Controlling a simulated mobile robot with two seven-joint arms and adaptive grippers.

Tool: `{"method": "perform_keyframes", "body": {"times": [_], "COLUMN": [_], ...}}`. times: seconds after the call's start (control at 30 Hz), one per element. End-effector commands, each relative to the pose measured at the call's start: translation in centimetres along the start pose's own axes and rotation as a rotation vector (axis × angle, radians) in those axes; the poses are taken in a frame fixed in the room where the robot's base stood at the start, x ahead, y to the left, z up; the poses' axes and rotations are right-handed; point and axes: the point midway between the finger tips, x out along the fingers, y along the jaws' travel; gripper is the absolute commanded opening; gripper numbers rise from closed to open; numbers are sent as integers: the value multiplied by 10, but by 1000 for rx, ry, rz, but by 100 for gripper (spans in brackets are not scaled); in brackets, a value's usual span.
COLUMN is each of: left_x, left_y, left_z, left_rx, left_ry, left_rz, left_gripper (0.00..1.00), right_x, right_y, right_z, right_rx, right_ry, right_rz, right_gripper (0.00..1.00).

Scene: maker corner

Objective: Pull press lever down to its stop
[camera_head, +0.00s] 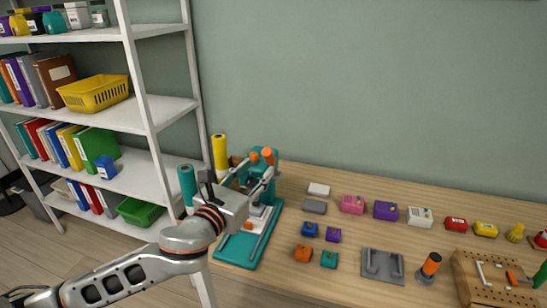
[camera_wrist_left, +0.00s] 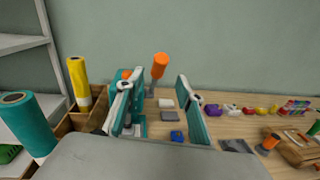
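The teal press (camera_head: 232,252) stands at the left end of the wooden table, with a grey bed on its base. Two orange knobs show at its top in the head view. In the left wrist view the orange lever grip (camera_wrist_left: 159,65) sits on a dark rod and appears between my fingertips. My left gripper (camera_head: 258,174) is in front of the press head, with its fingers spread apart. It also shows in the left wrist view (camera_wrist_left: 160,84), with nothing visibly clamped. Contact with the lever cannot be told. My arm and fingers hide part of the press. My right gripper is out of view.
A teal roll (camera_head: 187,184) and a yellow roll (camera_head: 220,152) stand left of the press. Several small coloured boxes, a grey plate (camera_head: 383,267) and a pegboard (camera_head: 490,300) lie to the right. A white shelf (camera_head: 160,116) stands at the left.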

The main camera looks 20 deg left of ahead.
Motion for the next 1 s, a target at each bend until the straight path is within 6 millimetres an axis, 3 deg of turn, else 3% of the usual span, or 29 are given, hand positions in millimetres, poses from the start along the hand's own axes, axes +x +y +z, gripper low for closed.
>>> {"method": "perform_keyframes", "body": {"times": [0.17, 0.6, 0.97, 1.0], "left_x": [12, 72, 78, 78], "left_y": [2, 1, 1, 1], "left_z": [4, 4, 3, 3], "left_rx": [34, 29, 29, 28], "left_ry": [-7, -7, -5, -5], "left_rz": [5, 4, 3, 3], "left_gripper": [37, 37, 37, 32], "right_x": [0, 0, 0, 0], "right_y": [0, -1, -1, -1], "right_z": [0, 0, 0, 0], "right_rx": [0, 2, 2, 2], "right_ry": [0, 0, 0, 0], "right_rz": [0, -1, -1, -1], "right_gripper": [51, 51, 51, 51]}}
